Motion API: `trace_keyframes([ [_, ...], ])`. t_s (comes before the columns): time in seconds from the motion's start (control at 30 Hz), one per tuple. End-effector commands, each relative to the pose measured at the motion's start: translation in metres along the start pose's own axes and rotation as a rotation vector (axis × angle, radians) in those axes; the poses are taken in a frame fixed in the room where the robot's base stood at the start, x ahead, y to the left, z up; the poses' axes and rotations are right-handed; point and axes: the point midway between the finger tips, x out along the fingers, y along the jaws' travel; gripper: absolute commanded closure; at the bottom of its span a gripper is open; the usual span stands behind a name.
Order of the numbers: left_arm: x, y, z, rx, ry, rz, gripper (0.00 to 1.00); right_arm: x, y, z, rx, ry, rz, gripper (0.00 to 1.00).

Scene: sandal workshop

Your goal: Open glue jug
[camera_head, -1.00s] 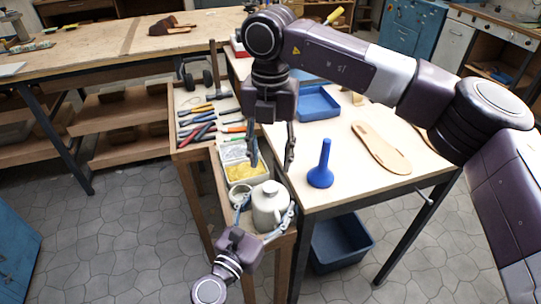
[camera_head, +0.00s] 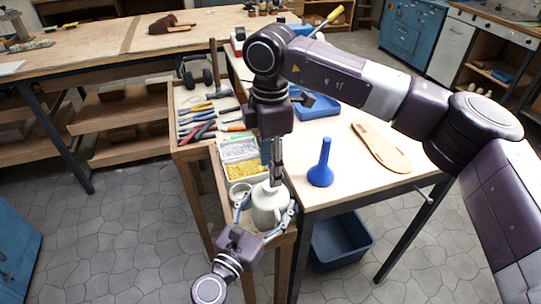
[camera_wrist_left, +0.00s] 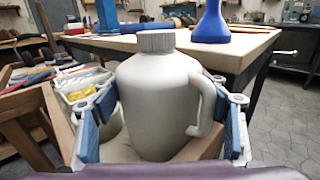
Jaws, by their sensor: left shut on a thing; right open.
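The glue jug (camera_head: 268,206) is a whitish jug with a side handle, standing upright on the low wooden side shelf. In the left wrist view the jug (camera_wrist_left: 158,100) has its ribbed grey cap (camera_wrist_left: 156,41) on. My left gripper (camera_head: 264,222) is shut around the jug's body from the near side, with blue finger pads on both sides. My right gripper (camera_head: 275,172) points down from above, its fingertips at the top of the jug and hiding the cap in the head view.
A small pot (camera_head: 240,192) stands left of the jug, with a tray of yellow bits (camera_head: 246,171) behind it. Hand tools lie farther back on the shelf. A blue cone-shaped thing (camera_head: 321,170) and a sandal sole (camera_head: 381,148) are on the table to the right.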

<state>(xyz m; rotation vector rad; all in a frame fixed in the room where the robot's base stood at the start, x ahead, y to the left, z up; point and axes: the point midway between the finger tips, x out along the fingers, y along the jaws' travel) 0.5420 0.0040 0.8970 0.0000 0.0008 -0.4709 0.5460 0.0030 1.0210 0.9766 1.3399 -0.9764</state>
Motion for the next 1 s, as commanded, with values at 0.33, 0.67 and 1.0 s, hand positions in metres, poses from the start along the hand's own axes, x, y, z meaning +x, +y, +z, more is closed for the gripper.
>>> trace_keyframes([
  [0.33,0.0,0.0,0.0,0.0,0.0,0.0,1.0,0.045,0.0,0.0,-0.001,0.0,-0.001,0.58],
  [0.67,0.0,0.0,0.0,0.001,0.0,0.0,1.0,0.051,0.0,0.0,-0.002,0.0,0.001,0.58],
  [1.0,0.0,0.0,0.0,0.001,0.0,0.0,1.0,0.05,0.0,0.0,-0.002,0.0,0.0,0.92],
])
